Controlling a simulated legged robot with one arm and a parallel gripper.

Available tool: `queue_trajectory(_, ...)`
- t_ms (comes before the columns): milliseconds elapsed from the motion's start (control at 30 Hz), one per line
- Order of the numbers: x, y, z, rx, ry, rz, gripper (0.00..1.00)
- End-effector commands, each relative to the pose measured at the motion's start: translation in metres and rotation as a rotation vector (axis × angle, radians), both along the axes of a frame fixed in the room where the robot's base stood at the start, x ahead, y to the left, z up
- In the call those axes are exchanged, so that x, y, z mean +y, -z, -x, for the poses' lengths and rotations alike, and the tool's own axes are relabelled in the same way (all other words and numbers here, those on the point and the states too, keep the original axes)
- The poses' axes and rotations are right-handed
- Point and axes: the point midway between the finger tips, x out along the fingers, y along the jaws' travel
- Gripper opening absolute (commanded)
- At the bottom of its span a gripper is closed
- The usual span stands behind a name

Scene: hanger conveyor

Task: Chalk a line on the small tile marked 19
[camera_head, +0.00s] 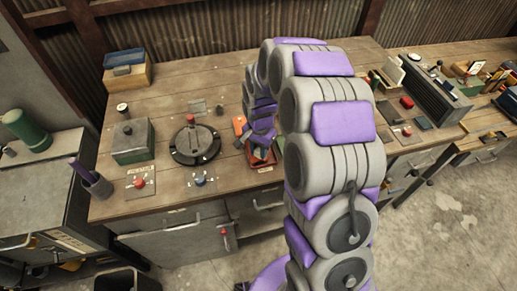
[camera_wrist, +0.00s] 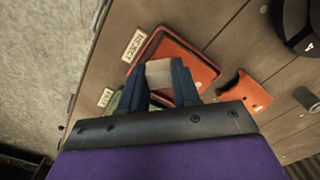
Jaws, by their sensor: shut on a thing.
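My gripper (camera_wrist: 160,68) has two dark blue fingers, shut on a small off-white block (camera_wrist: 159,76). I cannot tell whether the block is chalk or a tile. In the wrist view the fingers are over a red tray (camera_wrist: 203,68) beside a label that seems to read REJECT (camera_wrist: 140,43). I cannot tell how high they are above it. I can read no number 19 on anything, and my arm hides part of the bench.
A green tray (camera_wrist: 116,101) with a small label is partly hidden by my gripper. A round dark fixture (camera_head: 195,145) and a green box (camera_head: 133,141) stand left on the bench. A grey ribbed unit (camera_head: 436,87) stands right.

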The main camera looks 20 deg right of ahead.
Motion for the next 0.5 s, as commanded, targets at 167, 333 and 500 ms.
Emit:
queue_trajectory(167, -0.0001, 0.002, -0.0001, 0.0, 0.0, 0.0, 0.0)
queue_trajectory(333, 0.0, 0.0038, 0.0, 0.0, 0.0, 0.0, 0.0)
queue_trajectory(500, 0.0, 0.0056, 0.0, 0.0, 0.0, 0.0, 0.0)
